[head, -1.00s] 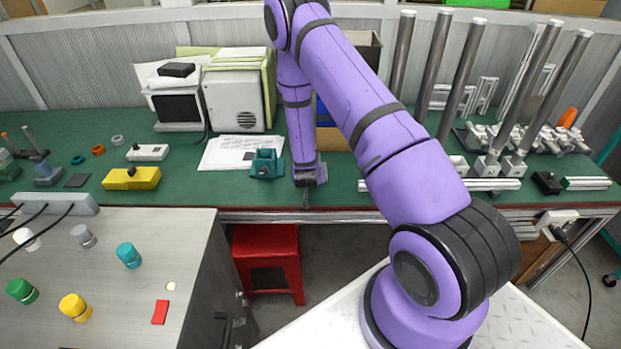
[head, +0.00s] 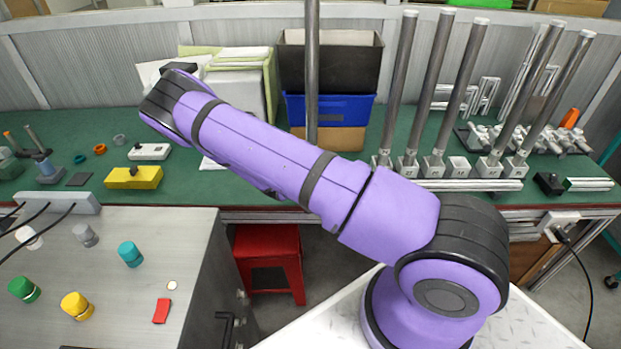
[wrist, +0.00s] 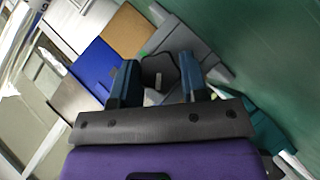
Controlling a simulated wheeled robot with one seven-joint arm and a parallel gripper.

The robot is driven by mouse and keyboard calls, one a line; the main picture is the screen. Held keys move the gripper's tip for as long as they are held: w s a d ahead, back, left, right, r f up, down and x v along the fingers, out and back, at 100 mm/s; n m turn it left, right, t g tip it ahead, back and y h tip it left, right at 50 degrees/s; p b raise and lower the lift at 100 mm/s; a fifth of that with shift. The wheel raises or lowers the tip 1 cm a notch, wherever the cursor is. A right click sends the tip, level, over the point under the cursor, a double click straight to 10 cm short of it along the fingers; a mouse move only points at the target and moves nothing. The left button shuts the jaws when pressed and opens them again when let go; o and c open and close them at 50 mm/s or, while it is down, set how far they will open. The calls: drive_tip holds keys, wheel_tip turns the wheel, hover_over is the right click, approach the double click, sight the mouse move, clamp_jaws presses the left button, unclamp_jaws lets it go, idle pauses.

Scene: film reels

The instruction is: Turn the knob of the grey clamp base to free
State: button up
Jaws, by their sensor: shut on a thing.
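In the wrist view, my gripper (wrist: 158,88) has its two blue-green fingers on either side of a dark knob (wrist: 160,68) and is shut on it. A small pale mark shows on the knob. The grey clamp base (wrist: 207,58) shows behind and to the right of the knob, partly hidden by the fingers. In the head view my own arm hides the gripper, the knob and this base. I cannot read the knob's setting.
A teal clamp (wrist: 265,118) lies close by on the right in the wrist view. A blue bin (head: 345,108), a cardboard box (head: 340,139) and a steel post (head: 312,70) stand behind my arm.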

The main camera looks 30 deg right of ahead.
drive_tip(key=n+h, duration=0.2)
drive_tip(key=h, duration=0.1)
drive_tip(key=n+h, duration=0.2)
drive_tip(key=shift+f, duration=0.25)
idle(0.5)
drive_tip(key=o, duration=0.9)
drive_tip(key=shift+v, duration=3.75)
drive_tip(key=shift+w+a, duration=0.1)
